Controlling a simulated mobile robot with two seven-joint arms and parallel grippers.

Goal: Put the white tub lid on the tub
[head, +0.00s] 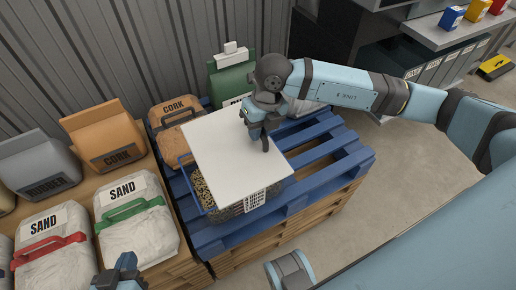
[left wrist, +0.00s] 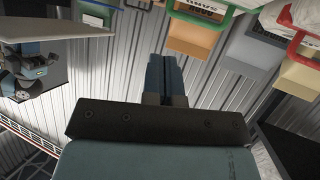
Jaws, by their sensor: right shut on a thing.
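The white tub lid (head: 225,150) is a flat square panel. My right gripper (head: 264,138) is shut on it near its right side and holds it over the tub. The tub (head: 203,193) is a clear container with a blue edge, brownish pellets inside and a printed label at the front. The lid hides most of its opening; the tub's left part shows uncovered. I cannot tell whether the lid touches the rim. My left gripper (head: 126,268) is low at the left, empty, away from the tub. Its fingers (left wrist: 165,75) look closed together in the left wrist view.
The tub stands on a blue pallet (head: 335,150); its right slats are bare. A cork bag (head: 178,120) and a green bag (head: 232,80) stand behind the tub. A shelf unit (head: 430,60) is at the back right.

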